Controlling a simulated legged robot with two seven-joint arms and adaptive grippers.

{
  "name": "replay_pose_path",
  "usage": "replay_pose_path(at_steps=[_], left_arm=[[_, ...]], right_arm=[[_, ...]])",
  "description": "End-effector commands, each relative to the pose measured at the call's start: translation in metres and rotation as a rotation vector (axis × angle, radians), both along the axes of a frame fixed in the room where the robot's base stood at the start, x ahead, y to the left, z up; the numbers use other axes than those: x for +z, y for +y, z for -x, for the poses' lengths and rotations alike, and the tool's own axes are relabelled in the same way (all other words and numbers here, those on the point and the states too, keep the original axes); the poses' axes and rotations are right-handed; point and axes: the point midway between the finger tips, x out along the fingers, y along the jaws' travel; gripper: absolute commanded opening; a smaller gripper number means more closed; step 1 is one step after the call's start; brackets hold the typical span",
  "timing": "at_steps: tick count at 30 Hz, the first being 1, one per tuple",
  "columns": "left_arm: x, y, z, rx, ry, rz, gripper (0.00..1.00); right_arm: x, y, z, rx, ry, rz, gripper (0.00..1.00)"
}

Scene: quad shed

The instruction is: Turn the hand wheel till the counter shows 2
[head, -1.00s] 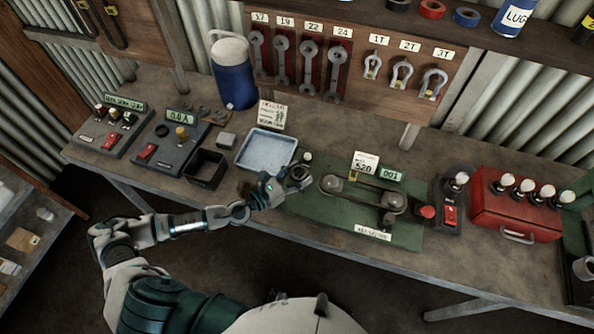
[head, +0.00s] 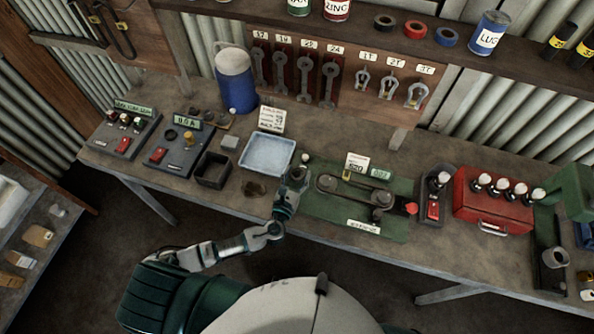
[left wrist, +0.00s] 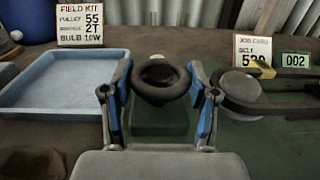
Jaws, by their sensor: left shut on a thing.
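The dark hand wheel (left wrist: 162,95) is a ring at the left end of the green belt rig (head: 331,204). My left gripper (head: 294,178) is at it; in the left wrist view the blue-padded fingers (left wrist: 160,72) stand on both sides of the wheel, closed on it. The counter (left wrist: 294,60) reads 002 in the left wrist view; in the head view the counter (head: 380,174) is too small to read surely. My right gripper is in neither view.
A pale blue tray (head: 267,153) and a black open box (head: 212,169) stand left of the rig. A switch box (head: 433,197) and a red case (head: 492,203) stand right of it. Wrenches and shackles hang on the wall board behind.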

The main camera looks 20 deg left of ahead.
Motion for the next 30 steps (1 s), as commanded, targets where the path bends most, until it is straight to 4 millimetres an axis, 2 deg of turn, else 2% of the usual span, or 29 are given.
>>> replay_pose_path(at_steps=[1,9,27,28,30], left_arm=[[0.0057,0.0003,-0.0023,0.033,-0.008,0.003,0.24],[0.0048,0.0007,-0.0025,0.138,-0.010,0.002,0.24],[0.0047,0.0008,-0.0028,0.168,-0.012,0.000,0.24],[0.0048,0.0009,-0.0028,0.168,-0.012,0.000,0.66],[0.0042,0.0007,-0.0025,0.167,-0.011,0.000,0.84]], right_arm=[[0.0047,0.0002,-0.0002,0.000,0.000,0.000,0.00],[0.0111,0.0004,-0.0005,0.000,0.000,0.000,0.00],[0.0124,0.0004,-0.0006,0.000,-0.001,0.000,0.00],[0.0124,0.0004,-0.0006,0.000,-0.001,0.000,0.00],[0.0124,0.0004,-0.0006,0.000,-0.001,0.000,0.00]])
